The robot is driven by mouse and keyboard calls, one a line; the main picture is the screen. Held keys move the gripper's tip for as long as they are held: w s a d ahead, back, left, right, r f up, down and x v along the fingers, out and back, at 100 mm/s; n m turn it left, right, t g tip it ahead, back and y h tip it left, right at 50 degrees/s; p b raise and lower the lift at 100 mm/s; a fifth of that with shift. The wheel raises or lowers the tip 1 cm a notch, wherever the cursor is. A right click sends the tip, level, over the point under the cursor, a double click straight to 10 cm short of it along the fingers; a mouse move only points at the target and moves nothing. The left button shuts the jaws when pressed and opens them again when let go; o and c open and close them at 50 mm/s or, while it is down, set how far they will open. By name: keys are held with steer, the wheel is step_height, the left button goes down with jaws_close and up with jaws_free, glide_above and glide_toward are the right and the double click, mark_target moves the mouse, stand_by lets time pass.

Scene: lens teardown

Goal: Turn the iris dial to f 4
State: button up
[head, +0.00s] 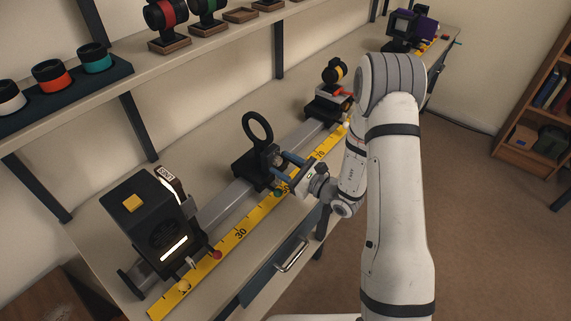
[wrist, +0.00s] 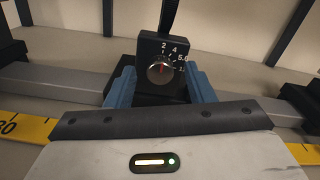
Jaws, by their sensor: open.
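The iris dial (wrist: 160,70) is a small round silver knob on the black face of the iris mount, centred in the wrist view. A short red mark on it points roughly up, near the 2; the 4 is printed just right of the 2. In the head view the iris (head: 257,128) is an upright black ring on its rail carriage. My gripper (head: 283,160) reaches the mount from the right. In the wrist view my gripper (wrist: 162,85) is open, with one blue finger on each side of the dial. Contact cannot be told.
A black lamp box (head: 154,222) stands near on the rail, and another carriage (head: 330,104) stands farther along. A yellow ruler (head: 235,237) lies along the rail. A shelf (head: 190,45) with lens parts runs above the bench. Bare bench shows behind the rail.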

steer(key=shift+c, duration=0.2)
steer(key=c, duration=1)
steer(key=shift+o, duration=0.2)
steer(key=shift+m, duration=2.9)
steer(key=o, duration=1)
